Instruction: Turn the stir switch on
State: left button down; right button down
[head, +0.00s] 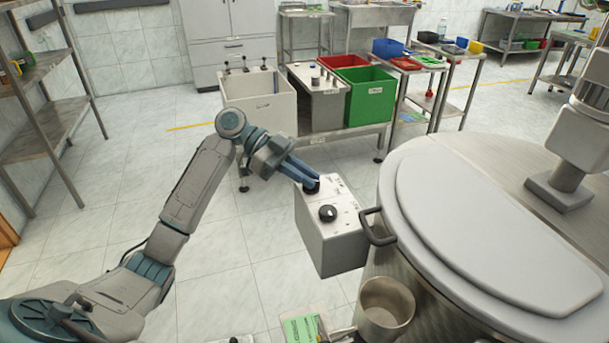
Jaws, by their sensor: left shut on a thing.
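A light grey control box (333,250) stands beside the large round metal feeder, with two black knobs on its top. The near knob (328,213) is uncovered. My left gripper (312,186) is shut on the far knob (313,190), which its fingers partly hide. I cannot tell from here which knob is the stir switch, as the labels are too small to read. I cannot make out the knob's turned position.
The feeder's pale lid (490,230) and a dark handle (377,227) are right of the box. A metal cup (385,308) and a green card (300,329) are at the bottom. A white bin (262,100) and a green bin (370,97) stand behind.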

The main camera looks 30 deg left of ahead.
pick_arm(q)
jog(key=c, duration=1.5)
grip_release()
jog(key=shift+o, duration=0.2)
